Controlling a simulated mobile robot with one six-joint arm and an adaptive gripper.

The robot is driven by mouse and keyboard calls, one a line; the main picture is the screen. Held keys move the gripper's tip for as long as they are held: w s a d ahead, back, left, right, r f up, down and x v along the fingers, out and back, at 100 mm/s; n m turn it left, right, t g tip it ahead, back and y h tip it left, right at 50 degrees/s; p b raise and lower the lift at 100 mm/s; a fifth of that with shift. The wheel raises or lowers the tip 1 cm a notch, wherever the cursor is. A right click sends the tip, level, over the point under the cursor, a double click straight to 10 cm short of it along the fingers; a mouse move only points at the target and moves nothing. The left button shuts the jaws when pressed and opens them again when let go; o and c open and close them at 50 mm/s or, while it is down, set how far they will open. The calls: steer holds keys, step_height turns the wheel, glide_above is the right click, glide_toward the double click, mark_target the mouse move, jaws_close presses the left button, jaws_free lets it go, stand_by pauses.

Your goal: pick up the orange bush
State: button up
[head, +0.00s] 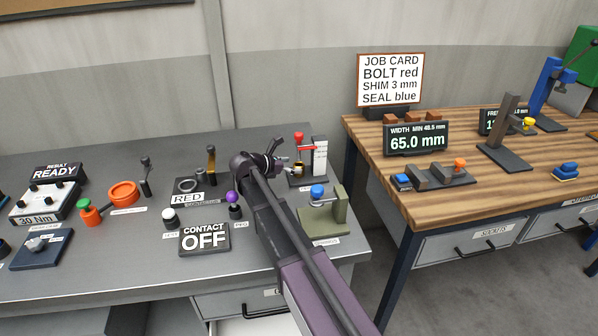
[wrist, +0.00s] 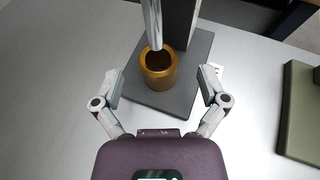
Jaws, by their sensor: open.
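The orange bush (wrist: 158,70) is a short, hollow, amber-orange cylinder in the wrist view. It stands upright on a dark square base, below the tip of a grey metal rod (wrist: 153,22). I cannot tell whether the rod tip enters its bore. My gripper (wrist: 161,86) is open, with one finger to the left and one to the right of the bush, both apart from it. In the head view my gripper (head: 276,164) is beside the small press (head: 319,158) with the red handle, and the bush there is mostly hidden or too small to make out.
A dark post (wrist: 180,22) rises behind the bush. An olive-green fixture (head: 325,222) with a blue knob stands close by on the right. The grey bench also holds a purple knob (head: 232,198), a CONTACT OFF box (head: 205,238) and an orange ring (head: 123,193). A wooden table (head: 450,205) stands further right.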

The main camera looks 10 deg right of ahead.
mark_target(296, 165)
steer(key=shift+b+x, duration=0.55)
steer(key=shift+x, duration=1.25)
steer(key=shift+w, duration=0.1)
steer(key=shift+a, duration=0.15)
jaws_close()
